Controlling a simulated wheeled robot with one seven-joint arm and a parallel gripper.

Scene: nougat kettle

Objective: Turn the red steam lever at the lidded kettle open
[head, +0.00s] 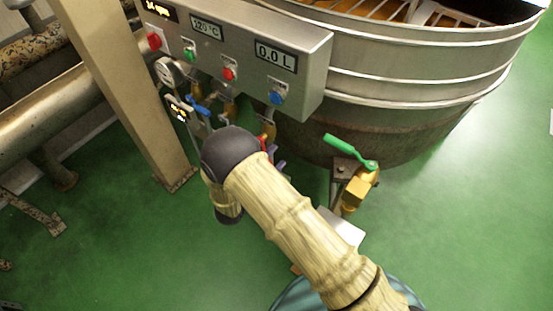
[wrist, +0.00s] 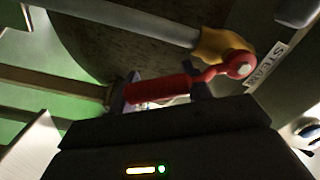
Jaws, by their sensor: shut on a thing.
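The red steam lever (wrist: 158,89) lies across the middle of the wrist view, its round hub (wrist: 238,64) on a brass valve (wrist: 222,44) beside a label reading STEAM (wrist: 266,65). My gripper (wrist: 165,100) is shut on the lever's red handle; its dark body fills the lower part of the wrist view. In the head view a small bit of the red lever (head: 264,143) shows beside my arm, which hides most of it and the gripper. The big steel kettle (head: 400,75) stands behind at right, with a grating over amber contents.
A steel control box (head: 240,50) with buttons and displays overhangs the valves. A blue lever (head: 198,106) is left of my arm. A green lever (head: 348,150) on a brass valve (head: 357,190) is at right. A beige post (head: 125,85) stands at left. Green floor is clear at right.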

